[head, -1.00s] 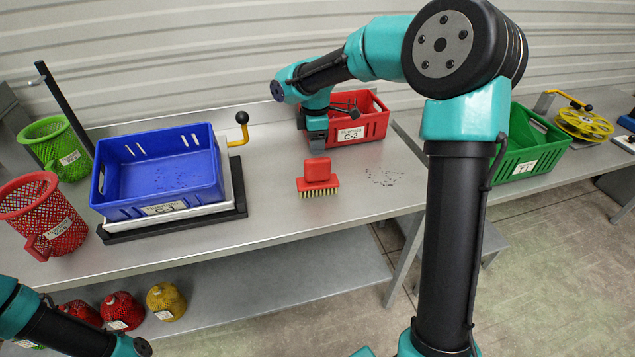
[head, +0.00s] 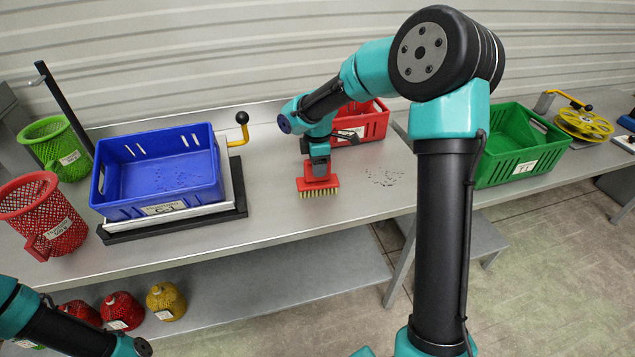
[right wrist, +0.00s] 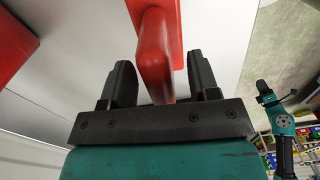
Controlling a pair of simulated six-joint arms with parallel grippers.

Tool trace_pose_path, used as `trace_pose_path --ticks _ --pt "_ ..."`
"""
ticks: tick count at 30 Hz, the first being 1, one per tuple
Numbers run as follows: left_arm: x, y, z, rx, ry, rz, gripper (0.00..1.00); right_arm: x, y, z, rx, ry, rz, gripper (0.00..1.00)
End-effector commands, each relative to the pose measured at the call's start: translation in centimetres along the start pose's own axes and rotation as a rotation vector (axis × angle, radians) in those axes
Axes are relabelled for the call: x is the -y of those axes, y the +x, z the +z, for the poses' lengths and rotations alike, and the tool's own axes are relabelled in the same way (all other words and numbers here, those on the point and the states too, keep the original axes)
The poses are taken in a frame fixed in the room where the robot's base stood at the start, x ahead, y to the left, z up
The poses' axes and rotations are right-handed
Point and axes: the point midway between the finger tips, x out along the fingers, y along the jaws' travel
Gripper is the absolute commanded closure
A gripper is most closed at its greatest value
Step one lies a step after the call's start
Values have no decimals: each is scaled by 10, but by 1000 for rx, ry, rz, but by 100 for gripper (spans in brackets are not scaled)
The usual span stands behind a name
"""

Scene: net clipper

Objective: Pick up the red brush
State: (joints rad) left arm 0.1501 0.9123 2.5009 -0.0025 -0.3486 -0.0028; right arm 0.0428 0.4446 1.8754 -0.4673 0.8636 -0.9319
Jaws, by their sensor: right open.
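The red brush (head: 318,186) stands bristles down on the grey table, in the middle of the head view. My right gripper (head: 319,172) is over its red handle, which it partly hides in the head view. In the right wrist view the brush handle (right wrist: 155,55) is between the two black fingers of my right gripper (right wrist: 160,85), with a gap at each side. The jaws are open. Only a piece of my left arm shows at the lower left of the head view; its jaws cannot be made out.
A blue crate (head: 128,212) sits on a scale left of the brush. A red crate (head: 375,122) is behind my right arm, and a green crate (head: 515,162) is to the right. Dark specks (head: 383,177) lie on the table right of the brush. The table in front is clear.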

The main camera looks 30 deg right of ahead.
Motion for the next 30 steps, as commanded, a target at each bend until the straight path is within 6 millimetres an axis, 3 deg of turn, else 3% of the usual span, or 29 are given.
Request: trace_pose_path --ticks 6,20,30 --pt "0 0 0 0 0 0 57 0 19 0 0 -1 0 45" --pt "0 0 0 0 0 0 57 0 19 0 0 -1 1 45" --pt "0 0 0 0 0 0 57 0 19 0 0 -1 1 77"
